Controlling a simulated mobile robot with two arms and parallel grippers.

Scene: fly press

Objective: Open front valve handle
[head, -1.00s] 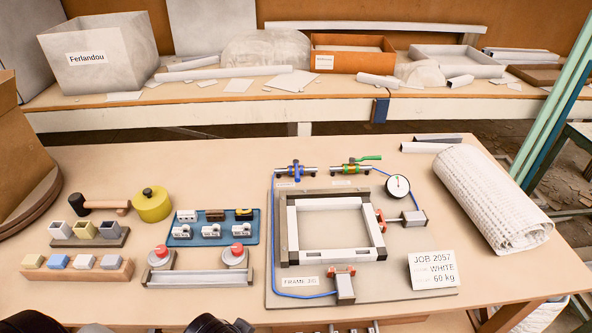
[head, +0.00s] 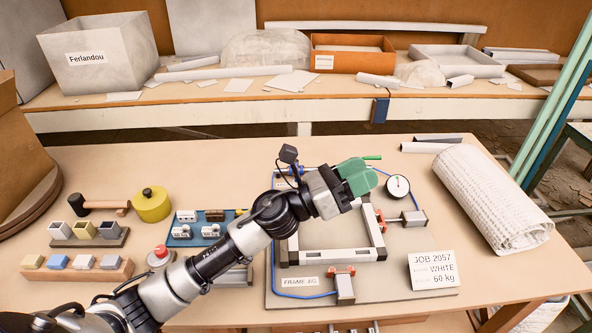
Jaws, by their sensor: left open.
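Two small valves stand at the back of the grey fixture board (head: 420,292). One has a green handle (head: 372,157), whose tip shows pointing right just behind my left gripper (head: 362,177); its body is hidden. The other has a blue handle and is mostly hidden behind my wrist. Which valve is the front one I cannot tell, as their labels are hidden. My left gripper, with green fingers, is open and appears over the back of the frame, close to the green handle. Contact cannot be judged. My right gripper is not in view.
A pressure gauge (head: 398,187) stands right of my gripper, above a clamp cylinder (head: 413,218). The white frame (head: 328,257) lies under my arm. A blue tray (head: 190,238), a yellow tin (head: 153,204) and a rolled cloth (head: 492,198) sit around the board.

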